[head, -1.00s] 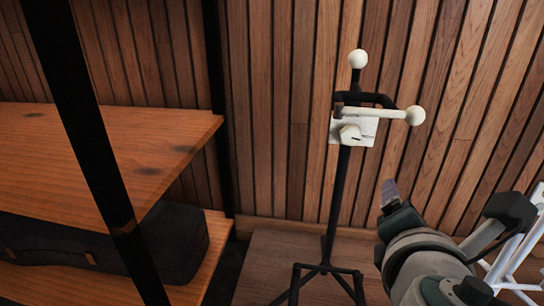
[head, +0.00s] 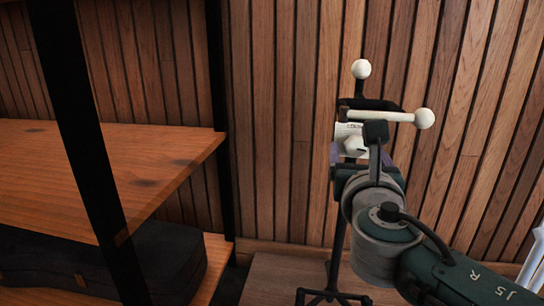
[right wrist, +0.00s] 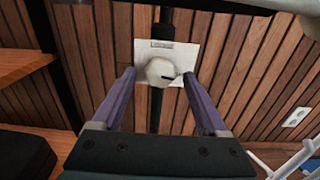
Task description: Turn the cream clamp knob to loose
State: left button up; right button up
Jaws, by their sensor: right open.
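The cream clamp knob (head: 354,147) sits on a white plate (head: 341,131) on a black upright stand. In the right wrist view the knob (right wrist: 160,72) is a faceted, rounded piece on the plate (right wrist: 186,50), with a dark line at its right side. My right gripper (right wrist: 159,77) is open, its two purple fingers on either side of the knob, with visible gaps to it. In the head view my right gripper (head: 362,160) is just in front of the plate and hides its lower part. My left gripper is not in view.
A cream bar with a ball end (head: 424,118) sticks out right above the plate, and another cream ball (head: 361,69) tops the stand. A wooden shelf (head: 130,150) with a black post stands at left. A slatted wood wall is behind.

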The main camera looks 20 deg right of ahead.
jog(key=shift+w+d, duration=0.1)
grip_shut()
dwell(0.7)
